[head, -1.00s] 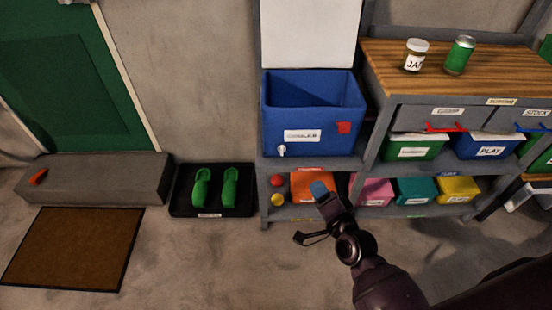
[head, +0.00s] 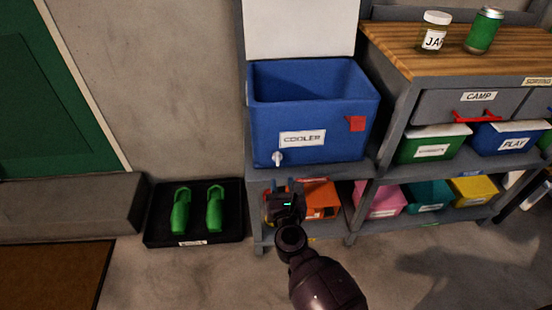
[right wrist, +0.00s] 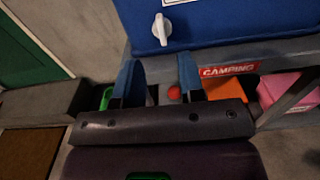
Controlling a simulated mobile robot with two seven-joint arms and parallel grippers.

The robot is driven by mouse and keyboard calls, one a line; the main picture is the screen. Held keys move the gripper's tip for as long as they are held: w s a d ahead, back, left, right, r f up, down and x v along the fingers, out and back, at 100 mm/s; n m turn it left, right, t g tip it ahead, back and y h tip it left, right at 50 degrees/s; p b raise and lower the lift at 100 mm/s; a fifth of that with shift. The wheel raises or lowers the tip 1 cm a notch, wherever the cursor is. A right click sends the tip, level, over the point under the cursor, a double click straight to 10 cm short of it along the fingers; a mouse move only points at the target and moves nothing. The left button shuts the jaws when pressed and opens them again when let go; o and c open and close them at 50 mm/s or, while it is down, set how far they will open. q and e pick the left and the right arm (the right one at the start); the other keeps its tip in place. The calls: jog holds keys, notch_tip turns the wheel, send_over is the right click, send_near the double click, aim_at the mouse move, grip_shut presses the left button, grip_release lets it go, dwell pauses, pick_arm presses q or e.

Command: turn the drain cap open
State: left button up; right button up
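The blue cooler (head: 335,140) stands on the grey shelf with its white lid raised. The white drain cap (head: 277,159) sits low at the left of its front face. It also shows in the right wrist view (right wrist: 162,29), above the fingers, its handle pointing about upright. My right gripper (head: 284,187) is just below the cap in the head view. In the right wrist view its two blue fingers (right wrist: 158,68) are spread apart with nothing between them, and they do not touch the cap. My left gripper is not in view.
The shelf edge (right wrist: 285,48), with a red CAMPING label (right wrist: 228,70), runs just beyond my right fingers. An orange bin (head: 322,197) and a pink bin (head: 382,200) stand below. A shoe tray (head: 160,230) lies at left. The floor in front is clear.

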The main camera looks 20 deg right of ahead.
aim_at(278, 157)
jog(key=b+x, duration=0.1)
jog(key=x, duration=0.9)
jog(key=shift+w, duration=0.2)
jog(key=shift+c, duration=0.4)
grip_shut()
